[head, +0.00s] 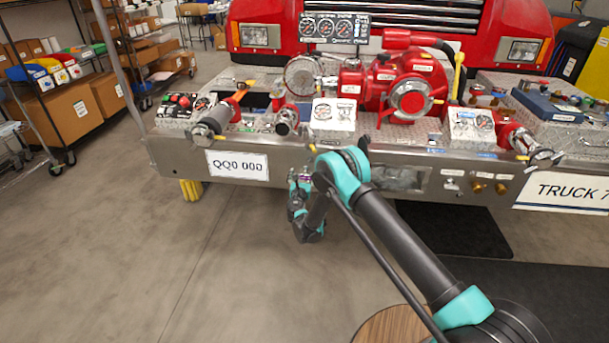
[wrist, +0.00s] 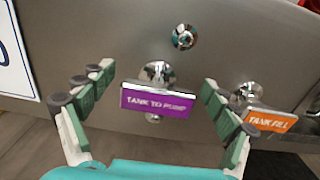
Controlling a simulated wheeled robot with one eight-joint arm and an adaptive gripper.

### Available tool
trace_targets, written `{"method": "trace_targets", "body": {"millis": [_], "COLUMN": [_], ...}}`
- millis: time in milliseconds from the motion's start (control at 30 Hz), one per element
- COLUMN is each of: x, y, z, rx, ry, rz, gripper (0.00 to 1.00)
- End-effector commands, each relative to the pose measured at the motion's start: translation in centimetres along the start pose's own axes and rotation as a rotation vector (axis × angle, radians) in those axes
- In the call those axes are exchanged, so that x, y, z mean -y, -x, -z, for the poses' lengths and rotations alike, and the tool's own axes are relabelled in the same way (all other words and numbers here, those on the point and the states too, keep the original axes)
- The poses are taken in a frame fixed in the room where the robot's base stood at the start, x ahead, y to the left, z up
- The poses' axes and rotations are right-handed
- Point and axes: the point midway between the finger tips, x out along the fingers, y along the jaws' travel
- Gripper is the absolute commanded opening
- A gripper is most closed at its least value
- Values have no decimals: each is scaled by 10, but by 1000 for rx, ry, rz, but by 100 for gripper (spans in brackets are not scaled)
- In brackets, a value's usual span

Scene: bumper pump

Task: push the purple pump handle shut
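The purple pump handle (wrist: 158,101), labelled "TANK TO PUMP", is a flat plate facing me on a chrome knob, in the middle of the wrist view. The knob joins it to the grey bumper panel. How far it stands out is hard to tell. My gripper (wrist: 157,80) is open, with one green-padded finger on each side of the handle. No finger visibly touches it. In the head view my gripper (head: 300,190) hangs low in front of the bumper, and only a small purple patch (head: 306,177) shows behind it.
An orange handle (wrist: 270,121), labelled "TANK FILL", is just right of my right finger. A shiny round fitting (wrist: 184,37) sits above the purple handle. The white number plate (head: 238,165) is left of my gripper on the bumper (head: 420,155). The floor to the left is clear.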

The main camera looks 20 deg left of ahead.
Motion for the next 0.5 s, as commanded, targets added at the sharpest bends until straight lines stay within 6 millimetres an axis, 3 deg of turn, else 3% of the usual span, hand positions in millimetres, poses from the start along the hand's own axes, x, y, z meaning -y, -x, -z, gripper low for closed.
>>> {"method": "trace_targets", "body": {"millis": [300, 500], "x": [0, -1], "y": [3, 28], "z": [0, 0], "rx": [0, 0], "ry": [0, 0], "rz": [0, -2], "gripper": [90, 90]}}
